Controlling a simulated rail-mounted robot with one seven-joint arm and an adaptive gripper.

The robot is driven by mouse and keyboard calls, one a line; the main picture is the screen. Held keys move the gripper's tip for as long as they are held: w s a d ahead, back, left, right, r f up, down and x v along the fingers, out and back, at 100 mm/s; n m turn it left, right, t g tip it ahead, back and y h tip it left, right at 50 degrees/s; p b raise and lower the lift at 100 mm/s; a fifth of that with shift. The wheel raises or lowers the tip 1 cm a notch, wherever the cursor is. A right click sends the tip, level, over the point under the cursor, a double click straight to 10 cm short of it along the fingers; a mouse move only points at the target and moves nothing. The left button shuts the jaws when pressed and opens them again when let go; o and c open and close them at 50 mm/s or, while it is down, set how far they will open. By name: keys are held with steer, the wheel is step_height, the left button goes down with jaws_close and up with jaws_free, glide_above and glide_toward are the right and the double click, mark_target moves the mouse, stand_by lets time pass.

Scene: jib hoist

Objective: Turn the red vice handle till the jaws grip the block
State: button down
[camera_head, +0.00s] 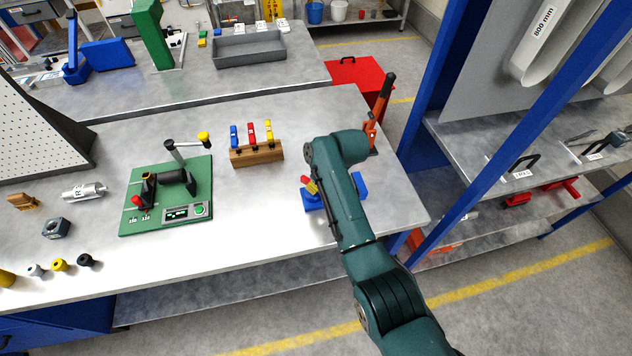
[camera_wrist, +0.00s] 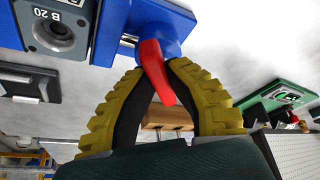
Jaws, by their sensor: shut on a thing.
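The blue vice (camera_wrist: 165,22) is at the top of the wrist view. In the head view its blue parts (camera_head: 360,185) show on both sides of my arm, which hides its middle. The red handle (camera_wrist: 156,72) slants down from the vice, between the tips of my gripper (camera_wrist: 155,80). My gripper's yellow, dark-padded fingers are shut on the handle. A grey block (camera_wrist: 62,32) marked "B 20", with a round hole, sits beside a blue jaw at top left. I cannot tell whether both jaws touch it.
A wooden rack (camera_head: 257,154) with blue, red and yellow pieces stands left of the vice. A green panel (camera_head: 175,222) with a lever lies further left. An orange-red tool (camera_head: 377,120) stands behind my arm. The front bench between panel and vice is clear.

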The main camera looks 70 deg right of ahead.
steer(key=m+p, duration=0.1)
steer(key=m+h+p, duration=0.1)
steer(key=m+p, duration=0.1)
steer(key=shift+a+g, duration=0.25)
steer(key=shift+g, duration=0.05)
steer(key=m, duration=0.2)
steer(key=m+g+h+p, duration=0.1)
steer(key=m, duration=0.1)
steer(key=shift+w+a+f+m, duration=0.1)
steer(key=shift+w+f+m, duration=0.1)
steer(key=shift+m, duration=0.1)
steer(key=m, duration=0.2)
steer(key=m+g+h+b, duration=0.1)
steer(key=m, duration=0.1)
steer(key=shift+w+f+g, duration=0.15)
steer(key=shift+g, duration=0.15)
steer(key=shift+w+m+g+b, duration=0.1)
steer(key=shift+m+g+b, duration=0.5)
steer(key=shift+m+b, duration=0.95)
steer(key=shift+m+p, duration=0.3)
steer(key=shift+m, duration=0.25)
steer(key=c, duration=1)
jaws_free()
steer(key=shift+r, duration=0.25)
